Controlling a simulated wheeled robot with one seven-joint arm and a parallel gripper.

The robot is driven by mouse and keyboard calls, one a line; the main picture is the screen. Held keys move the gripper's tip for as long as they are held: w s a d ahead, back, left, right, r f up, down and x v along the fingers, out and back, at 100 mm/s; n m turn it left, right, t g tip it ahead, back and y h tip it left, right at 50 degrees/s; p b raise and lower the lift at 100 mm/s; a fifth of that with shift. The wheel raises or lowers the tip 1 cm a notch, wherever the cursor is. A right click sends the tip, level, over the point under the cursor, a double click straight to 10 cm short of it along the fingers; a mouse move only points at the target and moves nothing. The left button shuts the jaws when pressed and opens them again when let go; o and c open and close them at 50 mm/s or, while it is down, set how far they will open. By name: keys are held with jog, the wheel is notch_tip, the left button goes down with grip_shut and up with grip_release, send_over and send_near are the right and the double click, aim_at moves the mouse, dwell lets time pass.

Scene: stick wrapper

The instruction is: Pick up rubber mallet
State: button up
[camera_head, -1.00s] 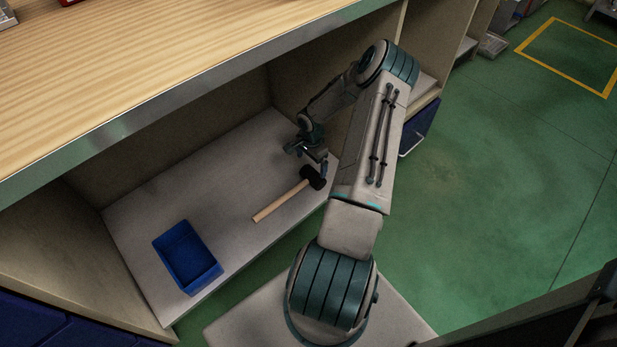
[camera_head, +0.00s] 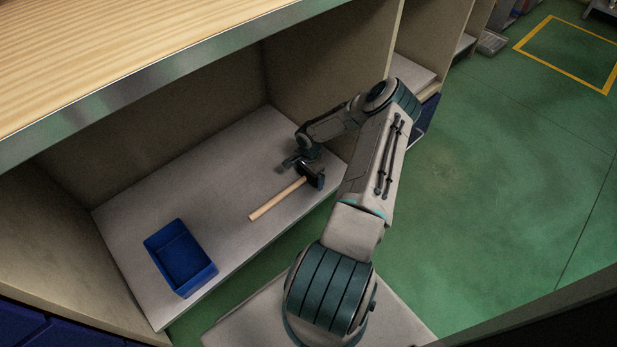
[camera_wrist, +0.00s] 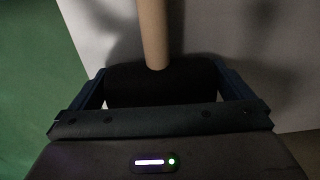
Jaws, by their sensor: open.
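The rubber mallet lies on the grey shelf board (camera_head: 150,215), with its light wooden handle (camera_head: 277,200) pointing to the lower left and its black head (camera_head: 312,177) at the right. My gripper (camera_head: 303,166) is low over the shelf at the mallet head. In the wrist view, my gripper (camera_wrist: 165,92) is open, with one finger on each side of the black head (camera_wrist: 165,82). The wooden handle (camera_wrist: 154,35) runs away from the head toward the top. Part of the head is hidden behind the gripper body. I cannot tell whether the fingers touch it.
A blue bin (camera_head: 181,258) stands on the shelf to the left of the mallet. The wooden worktop (camera_head: 130,50) overhangs the shelf, and a side panel (camera_head: 330,85) rises behind my gripper. Green floor (camera_head: 480,190) lies open on the right.

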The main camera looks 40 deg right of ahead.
jog(key=shift+c, duration=0.3)
jog(key=c, duration=1)
jog(key=shift+r, duration=0.1)
